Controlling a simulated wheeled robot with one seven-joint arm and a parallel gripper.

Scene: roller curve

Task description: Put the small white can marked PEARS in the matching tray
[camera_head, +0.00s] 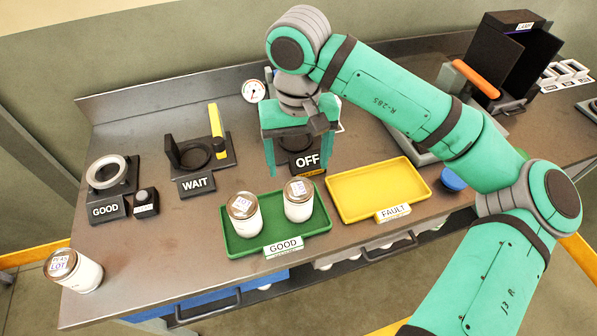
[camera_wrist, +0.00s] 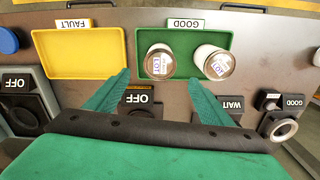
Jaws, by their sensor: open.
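A white can (camera_head: 75,270) with a brown rim and a printed lid stands at the bench's front left corner. Its lid word is too small to read surely; LOT shows below it. A white shape at the right edge of the wrist view (camera_wrist: 316,57) may be this can. The green GOOD tray (camera_head: 278,241) holds two similar white cans, a left one (camera_head: 244,218) and a right one (camera_head: 298,203). The yellow FAULT tray (camera_head: 378,187) is empty. My gripper (camera_head: 298,165) is open and empty above the OFF stand, behind the green tray; its spread fingers show in the wrist view (camera_wrist: 160,76).
The GOOD stand (camera_head: 108,190) with a light ring and the WAIT stand (camera_head: 196,165) with a yellow upright are at the left. A blue round thing (camera_head: 452,180) lies right of the yellow tray. Bare bench lies between the left can and the green tray.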

